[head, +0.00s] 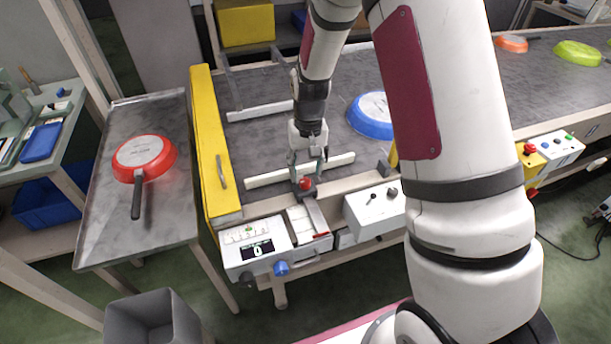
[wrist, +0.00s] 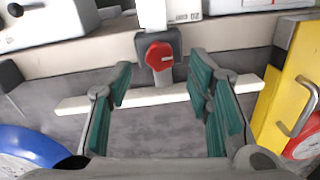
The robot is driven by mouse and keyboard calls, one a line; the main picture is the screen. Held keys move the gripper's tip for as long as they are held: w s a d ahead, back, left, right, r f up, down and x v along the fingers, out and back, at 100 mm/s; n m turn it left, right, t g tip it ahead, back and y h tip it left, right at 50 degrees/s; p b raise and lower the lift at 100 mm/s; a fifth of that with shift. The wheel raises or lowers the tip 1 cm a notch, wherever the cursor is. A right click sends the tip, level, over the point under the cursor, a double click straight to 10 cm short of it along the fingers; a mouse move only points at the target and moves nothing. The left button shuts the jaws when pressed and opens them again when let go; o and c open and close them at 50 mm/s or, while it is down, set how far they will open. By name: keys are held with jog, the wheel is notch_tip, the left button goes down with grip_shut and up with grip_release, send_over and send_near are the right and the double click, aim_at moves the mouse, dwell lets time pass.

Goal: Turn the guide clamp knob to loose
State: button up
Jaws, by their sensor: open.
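The guide clamp knob (head: 306,184) is red and sits on a dark block at the conveyor's front edge. My gripper (head: 307,166) points down at the knob from above. In the wrist view my gripper (wrist: 161,76) is open, with one green-padded finger on each side and nothing between the pads. I see no contact with the knob. A white guide rail (wrist: 150,98) crosses behind the fingers.
A blue pan (head: 372,117) lies on the belt to the right. A yellow gate (head: 211,150) stands left of the belt. A counter box (head: 255,248) and a switch box (head: 376,210) flank the knob. A red pan (head: 144,155) lies on the left side table.

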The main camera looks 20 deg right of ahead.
notch_tip(320, 180, up, 8)
jog(key=shift+d, duration=0.15)
jog(key=shift+r, duration=0.1)
dwell(0.5)
notch_tip(320, 180, up, 9)
jog(key=t, duration=0.1)
send_over(307, 180)
jog(key=s, duration=0.5)
jog(key=s+r+t, duration=0.2)
jog(key=s+r, duration=0.4)
jog(key=r, duration=0.1)
jog(key=s+r+n+t, duration=0.1)
jog(key=s+r, duration=0.3)
jog(key=s, duration=1.1)
jog(key=shift+s+a+r+n+t, duration=0.2)
jog(key=shift+s+n+t, duration=0.1)
jog(key=shift+t, duration=0.2)
